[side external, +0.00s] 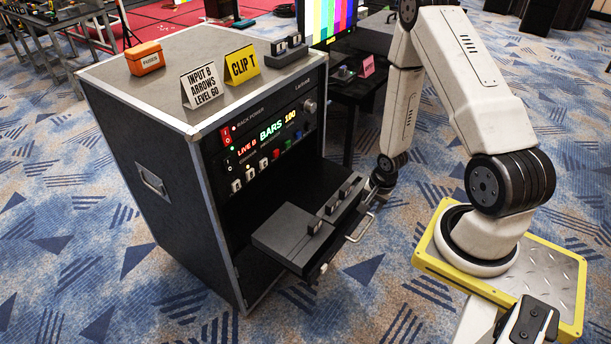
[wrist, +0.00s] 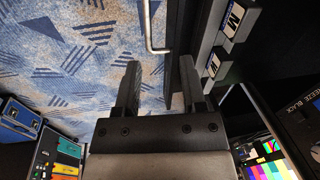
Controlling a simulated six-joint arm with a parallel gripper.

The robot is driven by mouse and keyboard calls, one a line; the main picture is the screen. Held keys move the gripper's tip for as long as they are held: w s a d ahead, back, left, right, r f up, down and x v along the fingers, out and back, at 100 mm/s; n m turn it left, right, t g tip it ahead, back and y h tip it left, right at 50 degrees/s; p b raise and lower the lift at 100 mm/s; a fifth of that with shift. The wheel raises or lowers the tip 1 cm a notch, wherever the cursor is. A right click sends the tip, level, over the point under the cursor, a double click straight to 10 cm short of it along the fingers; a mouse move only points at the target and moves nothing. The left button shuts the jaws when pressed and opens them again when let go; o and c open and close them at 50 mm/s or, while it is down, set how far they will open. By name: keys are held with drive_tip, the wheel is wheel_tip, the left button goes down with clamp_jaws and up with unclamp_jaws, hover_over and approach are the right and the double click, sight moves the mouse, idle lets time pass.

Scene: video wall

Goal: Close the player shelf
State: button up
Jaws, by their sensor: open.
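The player shelf (side external: 318,268) is pulled out from the lower front of the rack case (side external: 160,200). It carries dark grey player units (side external: 290,237) with small blocks on top. A metal bar handle (side external: 361,229) is on its front, and the handle also shows in the wrist view (wrist: 149,30). My gripper (side external: 378,192) is at the far end of the shelf front, small and partly hidden in the side view. In the wrist view my gripper (wrist: 160,82) has its fingers apart with nothing held; the handle lies ahead of them, and the right finger is near the shelf front.
An orange fuse box (side external: 146,58), a white sign (side external: 201,86), a yellow sign (side external: 242,64) and a dark switch box (side external: 289,46) stand on the rack. A dark table with a colour-bar screen (side external: 328,20) is behind. Open carpet lies before the shelf.

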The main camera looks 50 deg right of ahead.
sight(366, 228)
drive_tip(key=shift+s+d+f+m, duration=0.1)
drive_tip(key=shift+s+f+m, duration=0.3)
drive_tip(key=shift+f, duration=0.2)
drive_tip(key=shift+s+d+f+m, duration=0.1)
drive_tip(key=shift+s+f+m, duration=0.3)
drive_tip(key=shift+f, duration=0.2)
drive_tip(key=shift+w+f, duration=0.1)
drive_tip(key=shift+w+f, duration=0.25)
drive_tip(key=shift+f, duration=1)
drive_tip(key=shift+w+f, duration=0.2)
drive_tip(key=shift+f, duration=1)
drive_tip(key=shift+w+f, duration=0.25)
drive_tip(key=shift+f, duration=1)
clamp_jaws()
